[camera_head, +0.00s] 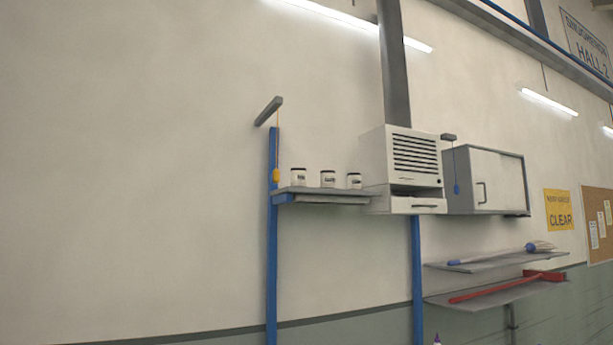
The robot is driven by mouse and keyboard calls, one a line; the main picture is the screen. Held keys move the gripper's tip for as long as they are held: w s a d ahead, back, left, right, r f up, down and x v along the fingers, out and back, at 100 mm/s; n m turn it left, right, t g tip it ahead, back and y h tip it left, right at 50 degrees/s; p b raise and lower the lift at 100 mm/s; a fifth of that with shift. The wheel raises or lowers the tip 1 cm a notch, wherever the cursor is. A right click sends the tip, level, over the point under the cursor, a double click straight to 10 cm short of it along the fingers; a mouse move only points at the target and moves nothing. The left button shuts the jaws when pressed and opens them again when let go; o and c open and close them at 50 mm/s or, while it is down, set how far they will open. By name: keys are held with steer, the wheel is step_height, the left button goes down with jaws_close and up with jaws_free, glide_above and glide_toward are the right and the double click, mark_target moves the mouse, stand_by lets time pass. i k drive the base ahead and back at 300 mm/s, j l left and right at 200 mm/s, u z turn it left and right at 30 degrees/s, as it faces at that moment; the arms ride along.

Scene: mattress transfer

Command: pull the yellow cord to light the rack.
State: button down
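A yellow cord (278,140) hangs from a grey bracket (268,111) on the wall, left of the middle of the picture. A yellow pull handle (276,175) is at its lower end, in front of a blue upright (272,250). The blue upright carries the left end of the rack shelf (325,193). The handle hangs just above the shelf's left end. My gripper is not in view.
Three labelled jars (328,179) stand on the shelf. A white vented unit (405,160) and a grey cabinet (487,181) adjoin on the right. A blue-handled cord (456,178) hangs between them. Lower shelves (490,292) hold long-handled tools. The wall at left is bare.

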mark_target(276, 174)
steer(key=i+z, duration=0.15)
steer(key=i, duration=0.35)
steer(key=i+z, duration=0.15)
steer(key=i, duration=0.35)
steer(key=i+j+z, duration=0.15)
steer(key=i, duration=0.35)
steer(key=i+j+z, duration=0.15)
steer(key=i, duration=0.35)
